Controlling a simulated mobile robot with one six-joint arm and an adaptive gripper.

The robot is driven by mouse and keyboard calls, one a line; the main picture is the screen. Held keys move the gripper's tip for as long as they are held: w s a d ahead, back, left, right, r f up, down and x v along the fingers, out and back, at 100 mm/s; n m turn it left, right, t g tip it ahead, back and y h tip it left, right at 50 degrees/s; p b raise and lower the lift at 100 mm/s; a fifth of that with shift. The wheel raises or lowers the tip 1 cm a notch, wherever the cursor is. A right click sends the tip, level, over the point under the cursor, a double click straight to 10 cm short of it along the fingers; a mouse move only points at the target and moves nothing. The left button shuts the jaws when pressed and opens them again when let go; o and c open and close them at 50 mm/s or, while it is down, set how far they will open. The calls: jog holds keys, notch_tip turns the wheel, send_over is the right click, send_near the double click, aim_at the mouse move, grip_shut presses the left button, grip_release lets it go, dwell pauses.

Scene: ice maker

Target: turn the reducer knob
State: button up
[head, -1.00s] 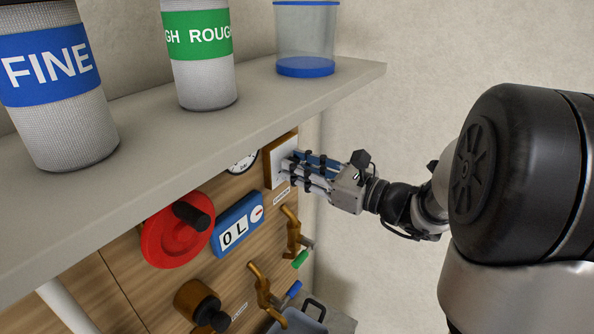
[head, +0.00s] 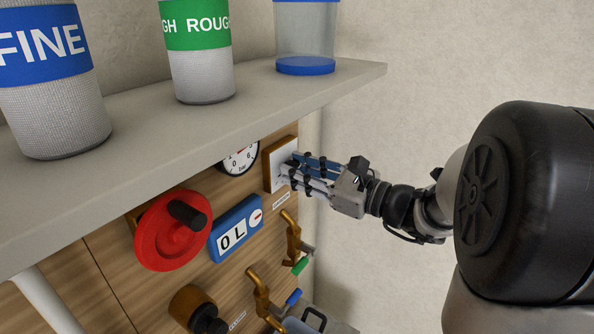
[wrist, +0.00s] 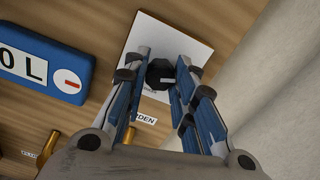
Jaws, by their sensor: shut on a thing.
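My gripper (head: 290,170) is at a white plate (head: 279,158) on a wooden block, at the right end of the wood panel. In the wrist view the fingers of my gripper (wrist: 158,78) are shut on a small black knob (wrist: 160,72) on that white plate (wrist: 180,38). A pale mark shows on the knob's face. The fingers hide this knob in the head view. Another black knob (head: 206,319) on a brass body (head: 187,302) sits low on the panel, clear of my gripper.
A red wheel (head: 165,240), a blue "0 L" meter (head: 238,230), a gauge (head: 240,161) and brass taps (head: 291,237) are on the panel. A grey shelf (head: 200,130) overhangs it, bearing labelled canisters and a clear container (head: 306,30). A wall (head: 400,120) stands at the right.

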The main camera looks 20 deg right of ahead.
jog(key=shift+n+b, duration=1.6)
jog(key=shift+b, duration=0.45)
jog(key=shift+f+n+b, duration=0.1)
jog(key=shift+n+b, duration=2.7)
jog(key=shift+b, duration=1.4)
jog(key=shift+n, duration=0.7)
jog(key=n, duration=0.3)
jog(key=shift+n, duration=0.4)
